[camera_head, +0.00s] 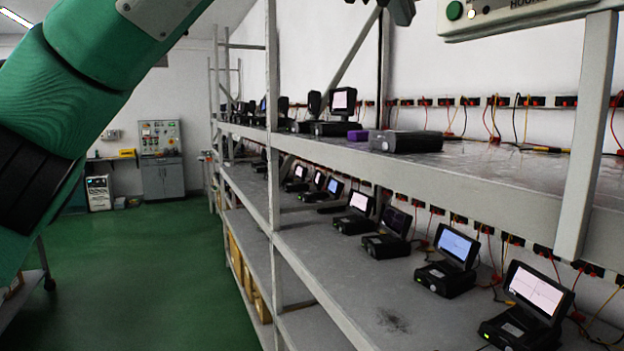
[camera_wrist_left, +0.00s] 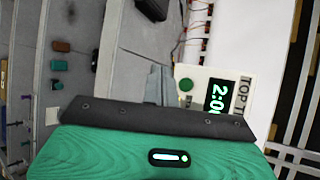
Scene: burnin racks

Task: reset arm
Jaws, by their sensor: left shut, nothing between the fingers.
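My green left arm crosses the upper left of the head view. A dark part of my left gripper (camera_head: 401,10) shows at the top edge, in front of the white wall and above the upper shelf. In the left wrist view its grey fingers (camera_wrist_left: 158,86) are shut with nothing between them, beside a white timer box. Most of the gripper is cut off in the head view. My right gripper is not in view.
A grey rack (camera_head: 490,172) holds several black devices with tilted screens, such as one at the front right (camera_head: 538,293). The white timer box (camera_head: 500,14) hangs at the top right and shows in the wrist view (camera_wrist_left: 216,92). Green floor (camera_head: 150,270) lies clear at left.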

